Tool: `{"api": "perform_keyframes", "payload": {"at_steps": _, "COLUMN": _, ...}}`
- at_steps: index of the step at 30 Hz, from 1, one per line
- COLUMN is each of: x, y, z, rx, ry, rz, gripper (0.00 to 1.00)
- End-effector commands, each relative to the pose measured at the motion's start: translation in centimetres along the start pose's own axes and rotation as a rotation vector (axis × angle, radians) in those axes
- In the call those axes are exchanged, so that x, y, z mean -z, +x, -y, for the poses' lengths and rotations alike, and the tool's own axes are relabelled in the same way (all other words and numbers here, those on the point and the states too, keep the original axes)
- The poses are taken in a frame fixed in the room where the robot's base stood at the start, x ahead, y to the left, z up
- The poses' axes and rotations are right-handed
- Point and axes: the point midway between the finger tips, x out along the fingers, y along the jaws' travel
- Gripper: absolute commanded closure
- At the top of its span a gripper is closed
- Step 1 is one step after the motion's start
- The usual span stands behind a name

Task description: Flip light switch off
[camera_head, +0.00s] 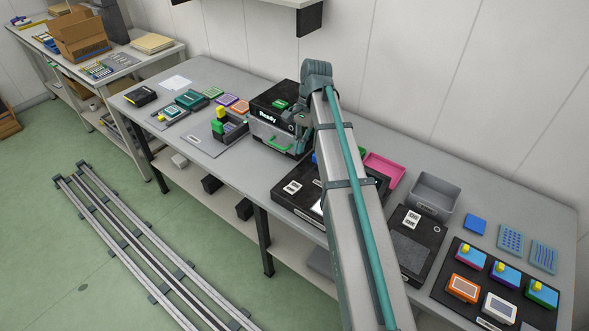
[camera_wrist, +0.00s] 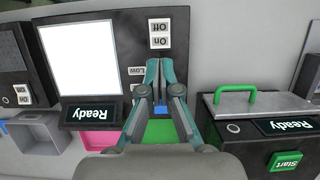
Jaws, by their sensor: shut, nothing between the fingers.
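The light device is a black panel with a bright white screen (camera_wrist: 90,60) and a "Ready" display (camera_wrist: 103,113); it shows upside down in the wrist view. A small white plate marked "On" and "Off" (camera_wrist: 160,33) is on the panel beside the screen, with a "Low" label (camera_wrist: 137,72) nearer my fingers. My gripper (camera_wrist: 160,68) is shut and empty, its tips just short of the On/Off plate in the picture; I cannot tell whether they touch the panel. In the head view my arm hides much of the black device (camera_head: 287,201).
A box with a green handle (camera_wrist: 251,98) and green "Start" button (camera_wrist: 286,160) stands close at the right in the wrist view. A pink tray (camera_head: 384,168) and a grey bin (camera_head: 434,193) stand right of my arm in the head view. The bench's front left is partly clear.

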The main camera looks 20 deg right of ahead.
Motion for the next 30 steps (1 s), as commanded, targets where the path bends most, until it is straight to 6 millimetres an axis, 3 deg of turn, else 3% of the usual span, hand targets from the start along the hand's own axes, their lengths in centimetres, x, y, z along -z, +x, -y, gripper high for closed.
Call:
{"api": "perform_keyframes", "payload": {"at_steps": 8, "x": -0.2, "y": 3.0, "z": -0.1, "rx": -0.002, "ry": 0.000, "rz": 0.001, "gripper": 1.00}}
{"api": "perform_keyframes", "payload": {"at_steps": 21, "x": -0.2, "y": 10.2, "z": -0.1, "rx": -0.002, "ry": -0.001, "rz": 0.001, "gripper": 1.00}}
{"api": "perform_keyframes", "payload": {"at_steps": 30, "x": -0.1, "y": 13.1, "z": -0.1, "rx": -0.001, "ry": -0.001, "rz": 0.000, "gripper": 1.00}}
